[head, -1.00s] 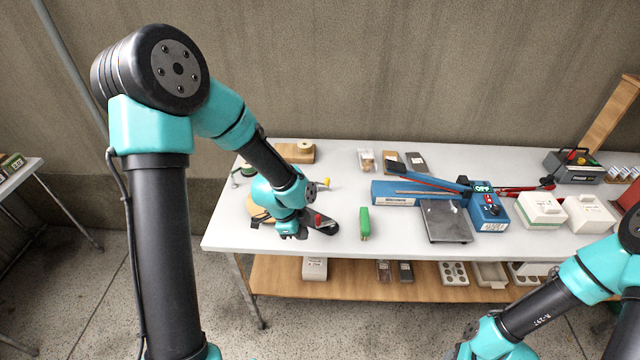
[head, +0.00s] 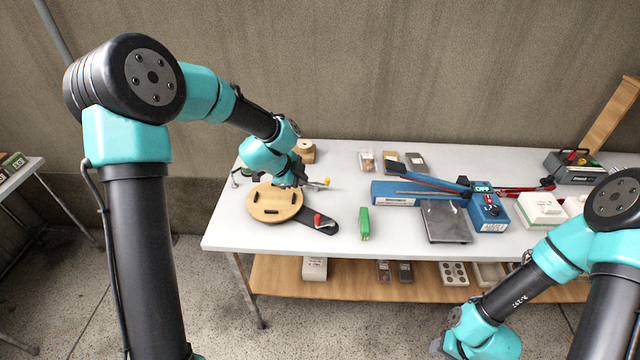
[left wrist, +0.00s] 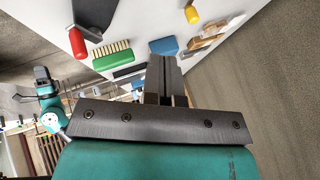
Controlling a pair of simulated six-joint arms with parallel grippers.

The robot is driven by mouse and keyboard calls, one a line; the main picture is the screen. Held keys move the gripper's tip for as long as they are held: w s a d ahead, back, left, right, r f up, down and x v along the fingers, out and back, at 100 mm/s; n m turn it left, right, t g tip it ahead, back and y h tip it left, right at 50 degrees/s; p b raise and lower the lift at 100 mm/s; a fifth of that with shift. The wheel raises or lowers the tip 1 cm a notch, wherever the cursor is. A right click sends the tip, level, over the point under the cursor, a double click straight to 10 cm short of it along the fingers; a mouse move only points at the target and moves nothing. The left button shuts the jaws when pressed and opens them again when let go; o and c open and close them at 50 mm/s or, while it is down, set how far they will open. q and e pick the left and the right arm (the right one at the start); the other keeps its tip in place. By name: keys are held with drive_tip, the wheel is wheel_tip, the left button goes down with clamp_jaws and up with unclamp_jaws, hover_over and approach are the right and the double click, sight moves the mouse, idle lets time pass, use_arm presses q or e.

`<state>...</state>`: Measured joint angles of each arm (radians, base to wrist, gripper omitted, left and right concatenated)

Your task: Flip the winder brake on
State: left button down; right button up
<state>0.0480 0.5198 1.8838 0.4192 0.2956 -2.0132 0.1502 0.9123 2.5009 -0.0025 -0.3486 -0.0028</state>
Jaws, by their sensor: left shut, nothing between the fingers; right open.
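The winder has a round wooden disc (head: 275,205) with several black pegs, and a black arm (head: 318,227) extending to its right. A small red-handled lever (head: 318,219) stands on that arm; I take it for the brake, and its setting is hard to read. The red handle (left wrist: 77,42) also shows at the upper left of the left wrist view. My left gripper (head: 312,184) is shut and empty, above and behind the lever, apart from it. My right gripper (head: 440,345) is low at the front, off the table, open and far from the winder.
A green brush (head: 365,222) stands right of the winder. A yellow-tipped item (head: 327,181) is close to my left gripper. A wooden spool (head: 305,151) is behind it. A blue sealer (head: 395,193) and white boxes (head: 541,208) fill the right side.

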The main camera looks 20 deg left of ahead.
sight(314, 184)
use_arm(q)
drive_tip(key=x, duration=0.9)
drive_tip(key=shift+w+d+f, duration=0.1)
drive_tip(key=shift+f, duration=0.1)
drive_tip(key=w, duration=0.3)
drive_tip(key=shift+d+f, duration=0.25)
drive_tip(key=shift+w, duration=0.6)
drive_tip(key=shift+d, duration=0.1)
